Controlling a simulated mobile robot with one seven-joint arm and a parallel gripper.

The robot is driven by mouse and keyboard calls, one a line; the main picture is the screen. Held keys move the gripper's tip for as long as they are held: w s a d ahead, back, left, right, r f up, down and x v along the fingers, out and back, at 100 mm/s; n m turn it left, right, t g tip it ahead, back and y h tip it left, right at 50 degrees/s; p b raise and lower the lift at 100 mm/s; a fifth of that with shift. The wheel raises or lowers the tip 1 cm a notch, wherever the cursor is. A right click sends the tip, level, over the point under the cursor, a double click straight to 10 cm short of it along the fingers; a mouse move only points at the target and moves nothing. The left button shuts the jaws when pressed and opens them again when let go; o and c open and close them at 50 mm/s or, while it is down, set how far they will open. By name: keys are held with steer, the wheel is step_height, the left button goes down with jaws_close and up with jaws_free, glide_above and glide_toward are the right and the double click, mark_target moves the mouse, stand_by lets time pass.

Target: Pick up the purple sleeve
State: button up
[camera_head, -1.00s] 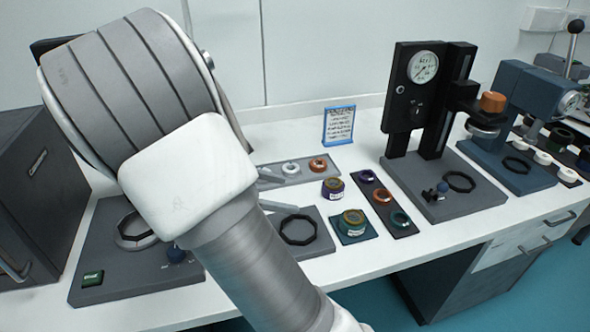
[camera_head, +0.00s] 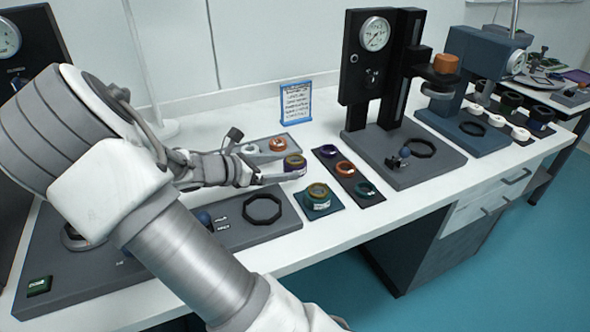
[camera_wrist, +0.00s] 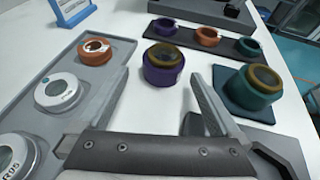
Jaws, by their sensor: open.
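A purple sleeve with a brownish-yellow ring on top (camera_wrist: 163,66) stands upright on the white bench, seen in the wrist view just beyond my fingertips, roughly centred between them. In the head view this sleeve (camera_head: 295,166) is at the tips of my gripper (camera_head: 281,167), partly covered by a finger. My gripper (camera_wrist: 160,92) is open and empty, its fingers apart. I cannot tell whether either finger touches the sleeve. A plain purple ring (camera_wrist: 166,26) sits at the left end of a dark tray (camera_wrist: 186,38) beyond it.
Left of the sleeve is a grey tray (camera_wrist: 118,62) with an orange ring (camera_wrist: 95,51) and white-grey rings. Right is a green sleeve (camera_wrist: 254,87) on a dark pad. A black press (camera_head: 356,90) and blue sign (camera_head: 295,102) stand behind.

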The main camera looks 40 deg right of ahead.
mark_target(288, 163)
steer(key=shift+s+r+b+x, duration=0.15)
steer(key=shift+b+x, duration=0.15)
steer(key=shift+x, duration=0.6)
steer(key=shift+r+b+x, duration=0.15)
steer(key=shift+b+x, duration=0.2)
steer(key=shift+x, duration=0.55)
steer(key=shift+s+r+b+x, duration=0.15)
steer(key=shift+b+x, duration=0.15)
steer(key=shift+x, duration=0.6)
steer(key=shift+w+d, duration=0.1)
steer(key=shift+d, duration=0.1)
steer(key=shift+c, duration=0.3)
steer(key=c, duration=1.4)
